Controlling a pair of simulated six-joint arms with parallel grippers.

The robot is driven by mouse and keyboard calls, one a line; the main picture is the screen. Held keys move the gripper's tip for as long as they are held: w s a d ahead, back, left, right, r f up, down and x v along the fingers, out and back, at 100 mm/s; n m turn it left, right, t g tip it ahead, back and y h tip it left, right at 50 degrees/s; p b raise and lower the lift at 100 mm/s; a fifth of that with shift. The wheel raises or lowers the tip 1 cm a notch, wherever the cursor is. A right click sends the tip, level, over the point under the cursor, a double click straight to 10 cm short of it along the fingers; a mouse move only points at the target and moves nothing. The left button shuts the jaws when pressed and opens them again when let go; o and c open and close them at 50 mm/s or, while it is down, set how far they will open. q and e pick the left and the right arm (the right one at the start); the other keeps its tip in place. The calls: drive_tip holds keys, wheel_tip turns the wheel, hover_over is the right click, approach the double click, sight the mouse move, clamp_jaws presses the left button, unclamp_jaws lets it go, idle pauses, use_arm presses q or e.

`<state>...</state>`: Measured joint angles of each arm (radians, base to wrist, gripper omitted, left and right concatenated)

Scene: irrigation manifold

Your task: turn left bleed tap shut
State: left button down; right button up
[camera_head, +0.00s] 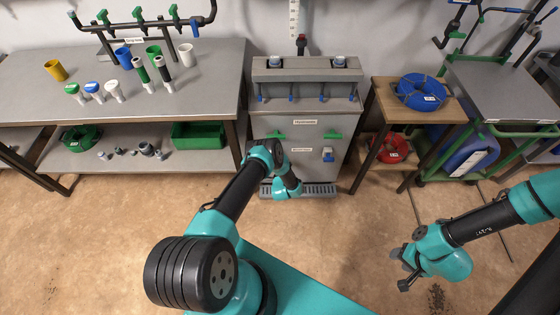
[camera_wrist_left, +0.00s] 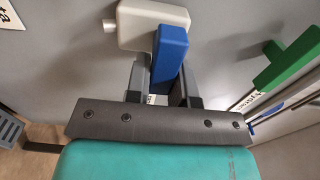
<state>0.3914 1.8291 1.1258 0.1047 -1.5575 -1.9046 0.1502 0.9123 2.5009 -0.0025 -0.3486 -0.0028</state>
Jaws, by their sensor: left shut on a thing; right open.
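The left bleed tap (camera_wrist_left: 150,28) shows in the left wrist view as a pale body with a blue handle (camera_wrist_left: 170,50). My left gripper (camera_wrist_left: 163,84) is shut on the blue handle, one finger on each side of it. In the head view my own left arm hides this tap and the left gripper in front of the grey headworks cabinet (camera_head: 301,109). A similar blue-handled tap (camera_head: 328,154) shows uncovered on the cabinet's right side. My right gripper (camera_head: 403,270) is open and empty above the floor at the right, far from the cabinet.
Green handles (camera_head: 334,135) sit above the taps on the cabinet front; one (camera_wrist_left: 288,58) is close to the right of my left gripper in the wrist view. A grated drain (camera_head: 318,190) lies at the cabinet's foot. A bench (camera_head: 205,85) stands left, a wooden stand (camera_head: 385,98) right.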

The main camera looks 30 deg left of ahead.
use_arm(q)
drive_tip(key=shift+f+m, duration=0.1)
drive_tip(key=shift+m, duration=0.2)
drive_tip(key=c, duration=1)
unclamp_jaws()
drive_tip(key=shift+s, duration=0.1)
drive_tip(key=v, duration=1.7)
drive_tip(key=shift+s+d, duration=0.15)
